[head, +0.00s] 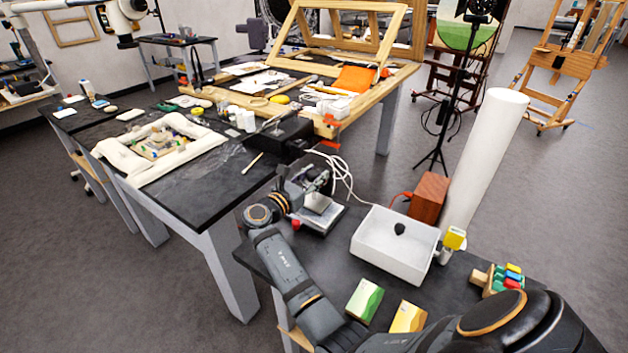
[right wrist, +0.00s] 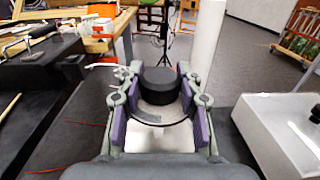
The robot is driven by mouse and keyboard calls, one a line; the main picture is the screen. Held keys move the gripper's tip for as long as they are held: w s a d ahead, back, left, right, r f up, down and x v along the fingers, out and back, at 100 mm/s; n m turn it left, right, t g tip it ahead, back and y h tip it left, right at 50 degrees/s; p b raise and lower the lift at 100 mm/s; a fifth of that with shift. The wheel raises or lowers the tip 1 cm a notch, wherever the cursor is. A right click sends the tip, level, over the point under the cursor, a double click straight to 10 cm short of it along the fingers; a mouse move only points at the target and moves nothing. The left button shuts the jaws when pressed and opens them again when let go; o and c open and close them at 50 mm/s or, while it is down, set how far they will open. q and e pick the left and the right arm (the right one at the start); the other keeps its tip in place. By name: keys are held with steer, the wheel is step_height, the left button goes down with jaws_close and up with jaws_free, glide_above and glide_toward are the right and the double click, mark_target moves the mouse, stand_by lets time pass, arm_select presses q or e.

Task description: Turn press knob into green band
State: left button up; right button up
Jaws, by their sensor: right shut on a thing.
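The press (head: 322,218), with a pale metal base, stands near the left back edge of the near dark table in the head view. My right gripper (head: 316,182) is over it and hides most of its top. In the right wrist view the black round press knob (right wrist: 160,84) sits between the purple pads of my right gripper (right wrist: 160,98), which is shut on it. A grey curved strip (right wrist: 146,118) shows below the knob. I cannot make out the green band or a pointer. My left gripper is not in view.
A white open tray (head: 392,250) with a dark lump stands right of the press. Behind it are a red-brown block (head: 429,197) and a tall white roll (head: 485,155). Green and yellow boxes lie in front. White cables run behind the press. A larger workbench is at left.

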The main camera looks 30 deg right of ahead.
mark_target(308, 178)
steer(key=shift+f+m+g+h+b, duration=0.1)
steer(key=shift+m+g+h+b, duration=0.3)
steer(key=shift+m+g, duration=0.6)
steer(key=shift+m+g+h+b, duration=0.1)
steer(key=shift+m+g+b, duration=0.5)
steer(key=shift+g, duration=1.1)
steer(key=o, duration=1.2)
steer(key=a, duration=0.7)
steer(key=shift+s+a, duration=0.1)
steer(key=shift+a, duration=0.15)
